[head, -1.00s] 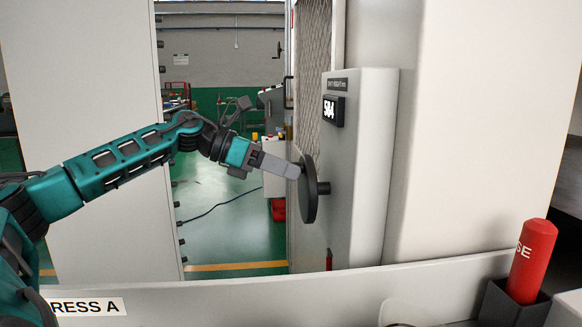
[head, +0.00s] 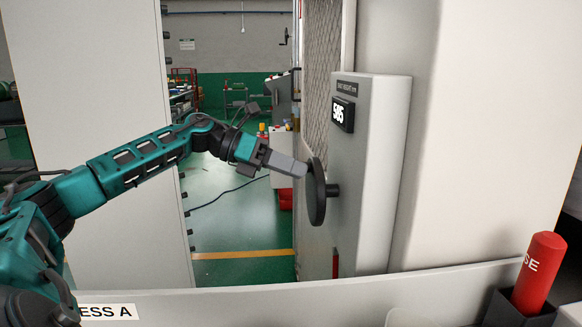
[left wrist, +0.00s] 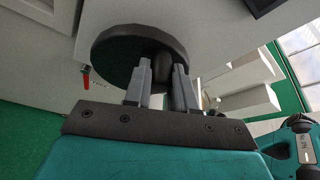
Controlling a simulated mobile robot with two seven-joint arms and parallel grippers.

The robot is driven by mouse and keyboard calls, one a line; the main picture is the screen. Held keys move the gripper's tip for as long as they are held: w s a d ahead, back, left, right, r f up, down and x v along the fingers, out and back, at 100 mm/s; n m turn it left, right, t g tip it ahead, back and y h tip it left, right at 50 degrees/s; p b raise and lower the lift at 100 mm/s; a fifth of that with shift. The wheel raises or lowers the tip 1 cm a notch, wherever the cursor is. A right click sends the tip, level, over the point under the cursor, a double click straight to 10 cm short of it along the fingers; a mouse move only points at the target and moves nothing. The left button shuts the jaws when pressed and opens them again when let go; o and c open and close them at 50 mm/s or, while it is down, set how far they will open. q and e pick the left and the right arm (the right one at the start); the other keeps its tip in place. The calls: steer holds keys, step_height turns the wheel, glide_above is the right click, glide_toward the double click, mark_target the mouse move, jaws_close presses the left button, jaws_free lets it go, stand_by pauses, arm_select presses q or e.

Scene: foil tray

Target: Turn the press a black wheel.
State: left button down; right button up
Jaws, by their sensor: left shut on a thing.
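The black wheel (head: 316,191) stands on edge on the side of the grey press panel (head: 372,180), seen nearly edge-on in the head view. It also shows in the left wrist view (left wrist: 125,52) as a dark disc. My left gripper (head: 303,170) reaches in from the left to the wheel's near upper rim. In the left wrist view its two fingers (left wrist: 160,78) are shut on a dark rounded knob (left wrist: 158,66) at the wheel's edge. The display (head: 343,114) on the panel reads about 505. My right gripper is out of view.
A label ending in "ESS A" (head: 107,312) is on the low pale ledge (head: 250,300) in front. A red cylinder (head: 540,272) stands in a dark holder at the lower right. A mesh guard (head: 320,80) is behind the wheel. Open green floor lies left of the press.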

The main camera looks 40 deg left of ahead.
arm_select(q)
steer(key=c, duration=0.9)
jaws_free()
steer(key=shift+c, duration=0.2)
steer(key=b+v, duration=0.6)
steer(key=v, duration=0.7)
steer(key=shift+f, duration=0.15)
